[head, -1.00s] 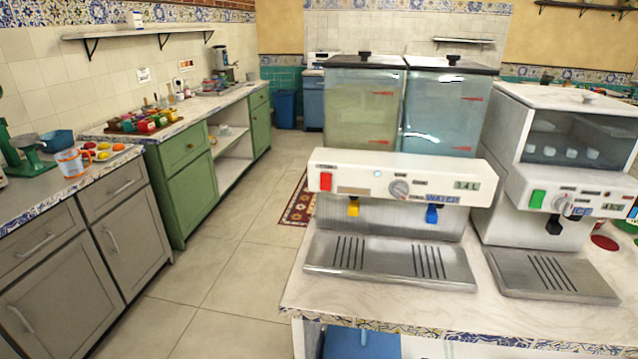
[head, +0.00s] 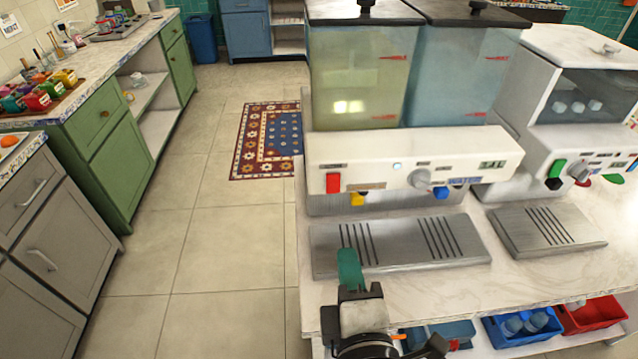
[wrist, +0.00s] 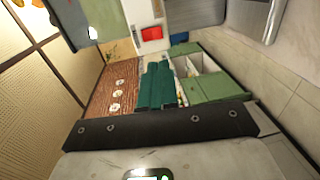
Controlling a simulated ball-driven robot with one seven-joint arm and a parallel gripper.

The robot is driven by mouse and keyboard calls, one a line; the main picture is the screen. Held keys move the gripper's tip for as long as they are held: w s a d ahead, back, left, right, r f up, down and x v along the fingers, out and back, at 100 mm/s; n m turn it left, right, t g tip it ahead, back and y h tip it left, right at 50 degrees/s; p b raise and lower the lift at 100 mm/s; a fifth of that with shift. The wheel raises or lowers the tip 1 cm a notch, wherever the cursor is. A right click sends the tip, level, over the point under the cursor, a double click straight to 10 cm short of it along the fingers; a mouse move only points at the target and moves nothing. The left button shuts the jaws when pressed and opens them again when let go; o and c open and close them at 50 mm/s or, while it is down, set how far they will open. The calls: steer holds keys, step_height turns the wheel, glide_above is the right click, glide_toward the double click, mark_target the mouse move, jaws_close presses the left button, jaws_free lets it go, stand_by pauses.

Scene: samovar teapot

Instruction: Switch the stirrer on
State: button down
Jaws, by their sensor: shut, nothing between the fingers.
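The drinks dispenser (head: 410,150) with two clear tanks stands on the marble counter. Its white front panel carries a red switch (head: 333,183) at the left, a small pale-blue light (head: 397,166), a round knob (head: 420,179) and a small display. A yellow tap and a blue tap hang below. Most labels are too small to read, so I cannot tell which control is the stirrer's. My gripper (head: 349,268) has teal fingers, shut and empty, in front of the drip tray, below the red switch. In the wrist view, the shut fingers (wrist: 160,85) are below the red switch (wrist: 157,8), apart from it.
A second dispenser (head: 575,100) with a green switch stands to the right. The drip tray (head: 400,262) lies near the counter's front edge. Blue and red bins (head: 590,315) sit on the shelf below. Open floor and a patterned rug (head: 268,141) lie to the left.

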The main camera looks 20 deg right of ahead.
mark_target(333, 192)
steer(key=shift+w, duration=0.15)
steer(key=p+x, duration=0.3)
steer(key=x, duration=1)
steer(key=shift+w, duration=0.1)
steer(key=shift+w+d, duration=0.15)
steer(key=shift+w, duration=0.1)
steer(key=shift+f, duration=0.15)
steer(key=shift+w+f+b, duration=0.15)
steer(key=shift+f+b, duration=0.15)
steer(key=shift+b, duration=0.55)
steer(key=shift+r+p, duration=0.35)
steer(key=shift+f, duration=0.1)
